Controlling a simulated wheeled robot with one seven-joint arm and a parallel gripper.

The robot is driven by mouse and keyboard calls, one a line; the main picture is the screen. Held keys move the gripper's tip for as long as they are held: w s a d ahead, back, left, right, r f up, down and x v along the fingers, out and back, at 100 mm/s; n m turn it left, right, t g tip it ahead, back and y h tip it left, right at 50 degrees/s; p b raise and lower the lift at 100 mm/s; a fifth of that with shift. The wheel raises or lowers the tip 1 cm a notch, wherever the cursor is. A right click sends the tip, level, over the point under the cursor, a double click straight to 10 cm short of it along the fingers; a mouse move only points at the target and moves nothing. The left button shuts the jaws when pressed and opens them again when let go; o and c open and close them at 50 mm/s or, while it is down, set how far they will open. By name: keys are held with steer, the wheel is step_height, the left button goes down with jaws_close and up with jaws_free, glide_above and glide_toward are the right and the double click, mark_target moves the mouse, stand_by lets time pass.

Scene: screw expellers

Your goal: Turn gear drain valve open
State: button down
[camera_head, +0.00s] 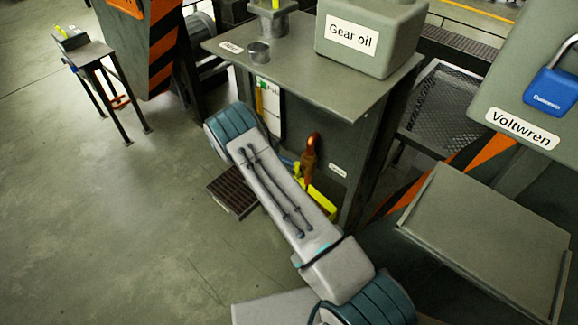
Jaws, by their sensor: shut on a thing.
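The gear oil cabinet (300,72) stands in the upper middle, with a grey box labelled "Gear oil" (365,38) on its top. A copper-orange fitting with a rounded top (309,155) stands out at the cabinet's front, and it may belong to the drain valve. A small white label (337,170) is on the cabinet to its right, too small to read surely. A bright yellow part (322,203) shows below the fitting, partly behind my arm. My grey arm link crosses in front of this area. My gripper is hidden behind it, so its contact with the valve cannot be seen.
A dark floor grate (234,192) lies left of my arm. A sloped grey panel (485,235) and a machine labelled "Voltwren" with a blue padlock (552,90) are at the right.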

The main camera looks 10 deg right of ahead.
steer(key=shift+a+f+g+h, duration=0.1)
steer(key=shift+g+h, duration=0.2)
steer(key=shift+h, duration=0.1)
steer(key=c, duration=1.4)
jaws_free()
steer(key=shift+w, duration=0.1)
steer(key=shift+w, duration=0.1)
